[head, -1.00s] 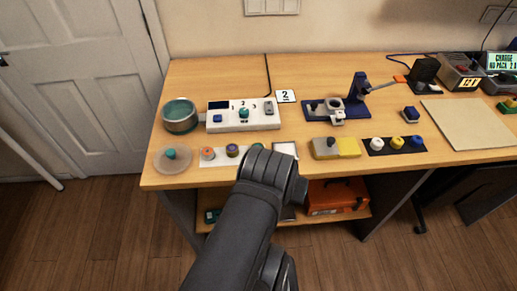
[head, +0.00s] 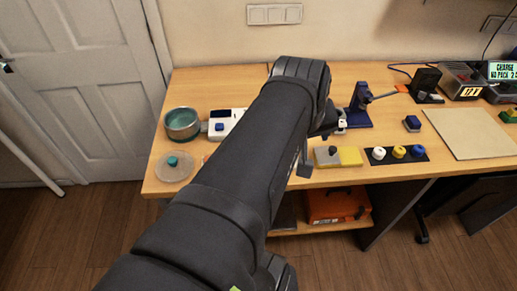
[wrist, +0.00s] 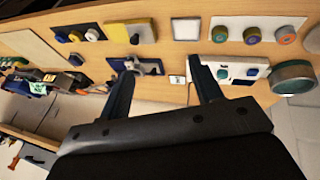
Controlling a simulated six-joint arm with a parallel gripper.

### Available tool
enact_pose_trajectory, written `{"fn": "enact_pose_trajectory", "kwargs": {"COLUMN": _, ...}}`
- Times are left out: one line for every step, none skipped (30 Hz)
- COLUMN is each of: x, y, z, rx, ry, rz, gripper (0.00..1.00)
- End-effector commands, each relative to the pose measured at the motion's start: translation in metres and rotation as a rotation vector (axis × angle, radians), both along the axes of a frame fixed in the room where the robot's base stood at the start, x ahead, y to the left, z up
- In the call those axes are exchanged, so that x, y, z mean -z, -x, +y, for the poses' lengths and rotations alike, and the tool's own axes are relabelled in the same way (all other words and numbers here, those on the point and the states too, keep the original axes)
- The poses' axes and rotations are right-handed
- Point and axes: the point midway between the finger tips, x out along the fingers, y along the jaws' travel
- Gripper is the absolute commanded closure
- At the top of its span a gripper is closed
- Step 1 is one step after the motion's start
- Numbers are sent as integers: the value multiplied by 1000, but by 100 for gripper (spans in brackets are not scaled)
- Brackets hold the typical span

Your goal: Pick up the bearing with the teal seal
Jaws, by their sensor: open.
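Three ring-shaped parts sit in a row on a white strip, seen in the wrist view. The green-teal one (wrist: 220,33) is on the left, a blue-centred one (wrist: 253,35) in the middle and an orange one (wrist: 286,35) on the right. I take the green-teal one for the bearing with the teal seal; its seal is small and hard to make out.
A teal-lined bowl (head: 182,123), a clear dish with a teal knob (head: 173,161) and a white control box (head: 222,124) stand at the left. A grey-yellow block (head: 347,156) and black strip with knobs (head: 415,156) lie right of my arm. A blue fixture (head: 359,107) stands behind.

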Motion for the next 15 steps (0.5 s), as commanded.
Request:
{"fn": "enact_pose_trajectory", "kwargs": {"x": -11, "y": -14, "z": -11, "rx": -61, "ry": 32, "rz": 31, "gripper": 41}}
{"fn": "enact_pose_trajectory", "kwargs": {"x": -18, "y": -21, "z": -16, "rx": -99, "ry": 53, "rz": 47, "gripper": 41}}
{"fn": "enact_pose_trajectory", "kwargs": {"x": -25, "y": -31, "z": -23, "rx": -148, "ry": 79, "rz": 68, "gripper": 41}}
{"fn": "enact_pose_trajectory", "kwargs": {"x": -31, "y": -37, "z": -28, "rx": -182, "ry": 96, "rz": 84, "gripper": 41}}
{"fn": "enact_pose_trajectory", "kwargs": {"x": -35, "y": -43, "z": -34, "rx": -217, "ry": 113, "rz": 100, "gripper": 41}}
{"fn": "enact_pose_trajectory", "kwargs": {"x": -41, "y": -52, "z": -40, "rx": -261, "ry": 134, "rz": 121, "gripper": 41}}
{"fn": "enact_pose_trajectory", "kwargs": {"x": -44, "y": -58, "z": -43, "rx": -297, "ry": 148, "rz": 137, "gripper": 41}}
{"fn": "enact_pose_trajectory", "kwargs": {"x": -45, "y": -64, "z": -45, "rx": -334, "ry": 157, "rz": 155, "gripper": 41}}
{"fn": "enact_pose_trajectory", "kwargs": {"x": -44, "y": -72, "z": -46, "rx": -389, "ry": 165, "rz": 180, "gripper": 41}}
{"fn": "enact_pose_trajectory", "kwargs": {"x": -42, "y": -78, "z": -43, "rx": -439, "ry": 167, "rz": 201, "gripper": 41}}
{"fn": "enact_pose_trajectory", "kwargs": {"x": -38, "y": -84, "z": -37, "rx": -497, "ry": 163, "rz": 224, "gripper": 41}}
{"fn": "enact_pose_trajectory", "kwargs": {"x": -31, "y": -92, "z": -25, "rx": -583, "ry": 154, "rz": 257, "gripper": 41}}
{"fn": "enact_pose_trajectory", "kwargs": {"x": -26, "y": -97, "z": -16, "rx": -648, "ry": 146, "rz": 280, "gripper": 41}}
{"fn": "enact_pose_trajectory", "kwargs": {"x": -22, "y": -101, "z": -6, "rx": -709, "ry": 138, "rz": 301, "gripper": 41}}
{"fn": "enact_pose_trajectory", "kwargs": {"x": -15, "y": -106, "z": 7, "rx": -793, "ry": 125, "rz": 330, "gripper": 41}}
